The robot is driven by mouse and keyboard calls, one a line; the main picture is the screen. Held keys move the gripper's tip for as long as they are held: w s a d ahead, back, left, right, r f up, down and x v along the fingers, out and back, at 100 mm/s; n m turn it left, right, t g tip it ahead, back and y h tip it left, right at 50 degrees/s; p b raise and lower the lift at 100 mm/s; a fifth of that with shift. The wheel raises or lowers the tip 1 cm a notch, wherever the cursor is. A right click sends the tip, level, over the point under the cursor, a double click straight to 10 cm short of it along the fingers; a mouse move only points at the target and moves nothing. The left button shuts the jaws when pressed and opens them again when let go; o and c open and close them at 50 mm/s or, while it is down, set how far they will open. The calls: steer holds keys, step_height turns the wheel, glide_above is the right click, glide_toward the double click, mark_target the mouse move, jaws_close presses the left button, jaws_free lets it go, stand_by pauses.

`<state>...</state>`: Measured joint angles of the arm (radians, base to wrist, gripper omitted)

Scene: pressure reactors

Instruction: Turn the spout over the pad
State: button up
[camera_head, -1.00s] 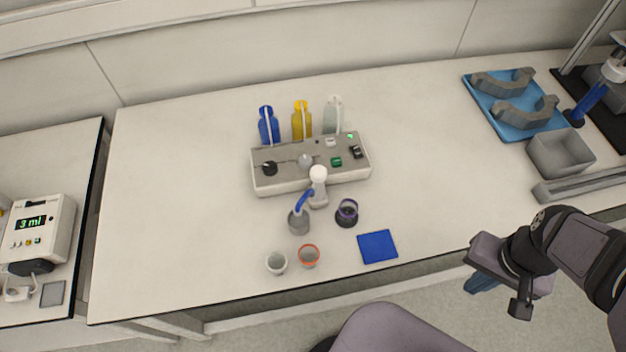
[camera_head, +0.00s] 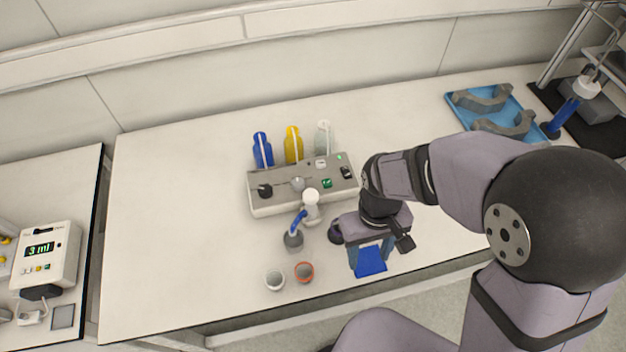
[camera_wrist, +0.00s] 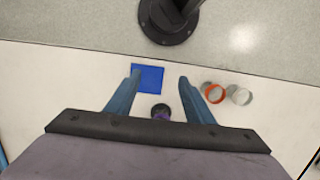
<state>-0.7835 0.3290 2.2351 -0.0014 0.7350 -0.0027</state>
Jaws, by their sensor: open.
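The spout is a blue tube (camera_head: 299,217) on a white, round-topped post (camera_head: 310,205) in front of the dispenser box. It points left and down to a grey cup (camera_head: 293,240) below its tip. The blue square pad (camera_head: 371,262) lies near the table's front edge, right of the spout, partly covered by my gripper in the head view. The pad also shows in the wrist view (camera_wrist: 150,77). My gripper (camera_wrist: 155,80) is open and empty above the pad area, its two blue fingers apart. The spout is not visible in the wrist view.
A dark purple-rimmed container (camera_head: 336,232) stands between post and gripper; it also shows in the wrist view (camera_wrist: 160,112). A white cup (camera_head: 274,281) and an orange-rimmed cup (camera_head: 304,272) stand at the front. The dispenser box (camera_head: 262,205) has several bottles behind it. The left tabletop is clear.

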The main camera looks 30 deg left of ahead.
steer(key=n, duration=0.2)
glide_toward(311, 194)
steer(key=s+d+f, duration=0.5)
steer(key=d+f, duration=0.1)
steer(key=f, duration=0.1)
steer(key=shift+m+t+y, duration=0.4)
steer(key=shift+t+y, duration=0.3)
steer(key=shift+y, duration=0.1)
steer(key=w+a+r, duration=0.2)
steer(key=a, duration=0.1)
steer(key=w+a+r, duration=0.1)
steer(key=shift+w+a+r+p, duration=0.15)
steer(key=shift+w+a+p, duration=0.15)
steer(key=shift+w+a, duration=0.1)
steer(key=shift+w+a+r, duration=0.2)
steer(key=shift+a+r, duration=0.1)
steer(key=shift+r, duration=0.2)
steer(key=shift+w+a+r, duration=0.25)
steer(key=shift+a+r, duration=0.1)
steer(key=shift+r, duration=0.15)
steer(key=shift+s+d+r+m, duration=0.35)
steer(key=shift+r+m, duration=0.1)
steer(key=shift+m, duration=0.05)
steer(key=shift+d, duration=0.15)
steer(key=shift+f+p, duration=1.3)
steer(key=shift+f, duration=2.4)
jaws_close()
